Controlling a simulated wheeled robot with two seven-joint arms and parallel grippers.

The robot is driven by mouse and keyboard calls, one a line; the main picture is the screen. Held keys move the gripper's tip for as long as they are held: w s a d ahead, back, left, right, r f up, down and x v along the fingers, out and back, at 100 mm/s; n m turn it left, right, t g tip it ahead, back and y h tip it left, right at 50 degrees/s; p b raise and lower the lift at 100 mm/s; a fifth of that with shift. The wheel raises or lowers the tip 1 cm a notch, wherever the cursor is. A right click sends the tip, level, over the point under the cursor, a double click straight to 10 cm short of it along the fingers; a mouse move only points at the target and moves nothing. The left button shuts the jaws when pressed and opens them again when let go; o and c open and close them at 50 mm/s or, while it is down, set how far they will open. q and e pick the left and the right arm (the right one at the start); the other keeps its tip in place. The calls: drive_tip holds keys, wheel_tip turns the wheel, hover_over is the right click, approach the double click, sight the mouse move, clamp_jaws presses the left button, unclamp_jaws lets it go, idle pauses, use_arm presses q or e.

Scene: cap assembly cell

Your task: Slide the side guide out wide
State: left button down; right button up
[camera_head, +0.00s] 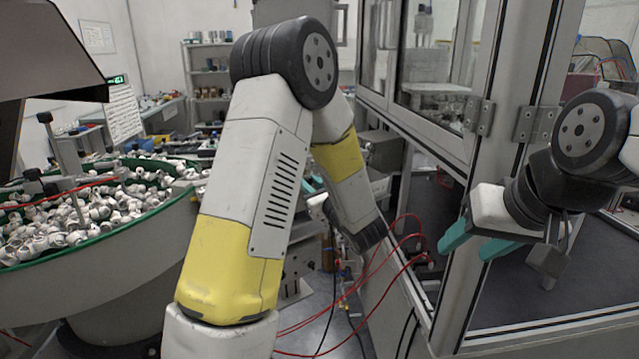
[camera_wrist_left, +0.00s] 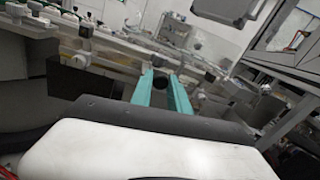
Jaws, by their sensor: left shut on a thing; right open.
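My left gripper (camera_wrist_left: 161,80) has its two teal fingers around a small dark round piece (camera_wrist_left: 160,84) in the left wrist view and is shut on it. This piece looks like a knob on the side guide, but I cannot tell for sure. A pale metal rail (camera_wrist_left: 115,50) runs across just beyond the fingers. In the head view only a bit of teal from the left gripper (camera_head: 309,186) shows behind my arm; the guide is hidden there. My right gripper (camera_head: 487,242) is open and empty in front of the glazed cabinet, teal fingers apart.
A green-rimmed bowl (camera_head: 128,242) full of white and grey caps stands at the left. A framed glass cabinet (camera_head: 452,150) fills the right, close to my right arm. Red hoses (camera_head: 352,300) hang below my left arm.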

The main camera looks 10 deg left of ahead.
use_arm(q)
drive_tip(key=shift+s+d, duration=0.25)
drive_tip(key=shift+d, duration=0.05)
drive_tip(key=c, duration=1.3)
unclamp_jaws()
drive_tip(key=shift+o, duration=0.2)
drive_tip(key=v, duration=0.7)
drive_tip(key=shift+s+d, duration=0.2)
drive_tip(key=shift+s, duration=0.1)
drive_tip(key=shift+a, duration=0.1)
